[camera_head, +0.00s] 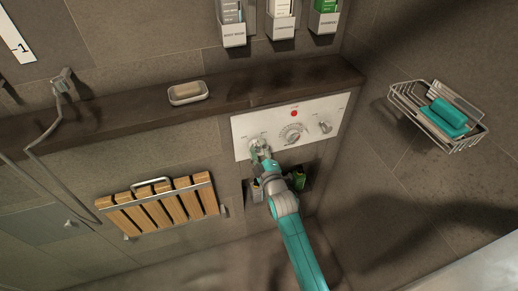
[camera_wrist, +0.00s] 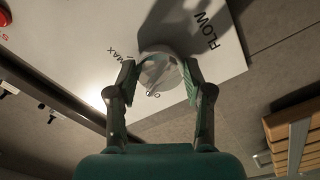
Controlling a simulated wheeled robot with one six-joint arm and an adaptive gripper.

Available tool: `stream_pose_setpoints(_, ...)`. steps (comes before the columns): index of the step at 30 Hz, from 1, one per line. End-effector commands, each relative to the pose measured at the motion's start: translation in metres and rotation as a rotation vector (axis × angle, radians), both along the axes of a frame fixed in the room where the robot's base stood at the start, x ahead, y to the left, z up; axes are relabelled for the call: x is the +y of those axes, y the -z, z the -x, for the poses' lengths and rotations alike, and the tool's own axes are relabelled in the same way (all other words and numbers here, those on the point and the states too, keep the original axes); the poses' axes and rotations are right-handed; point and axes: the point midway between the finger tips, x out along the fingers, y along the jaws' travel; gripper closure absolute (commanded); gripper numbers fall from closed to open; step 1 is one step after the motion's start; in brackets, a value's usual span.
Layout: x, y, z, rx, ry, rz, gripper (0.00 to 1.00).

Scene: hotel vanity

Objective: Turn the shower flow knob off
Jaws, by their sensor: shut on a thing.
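The flow knob (camera_wrist: 160,72) is a round metal knob on a white control panel (camera_wrist: 80,40). The word FLOW and the marks MAX and 0 are printed around it. My gripper (camera_wrist: 156,82) has one finger on each side of the knob and is shut on it. In the head view the knob (camera_head: 256,143) is at the left end of the panel (camera_head: 241,127), partly hidden by my gripper (camera_head: 262,152). I cannot tell exactly which mark the knob points to.
The panel also has a central dial (camera_head: 291,134), a red button (camera_head: 294,113) and a right-hand knob (camera_head: 325,127). A soap dish (camera_head: 188,99) sits on the ledge above. A wooden slatted seat (camera_head: 160,208) is at left; a wire basket (camera_head: 408,97) with teal things is at right.

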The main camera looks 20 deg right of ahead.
Motion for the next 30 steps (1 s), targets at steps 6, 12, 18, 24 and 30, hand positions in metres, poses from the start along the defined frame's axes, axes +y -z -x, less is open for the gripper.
stream_pose_setpoints(6,-0.0038,-0.0032,-0.0005,-0.006,0.006,0.177,0.84)
stream_pose_setpoints(12,-0.0043,-0.0044,-0.0006,-0.006,0.007,0.297,0.84)
stream_pose_setpoints(18,-0.0047,-0.0054,-0.0007,-0.009,0.007,0.370,0.84)
stream_pose_setpoints(24,-0.0047,-0.0064,-0.0008,-0.010,0.008,0.400,0.84)
stream_pose_setpoints(30,-0.0046,-0.0074,-0.0010,-0.013,0.008,0.405,0.84)
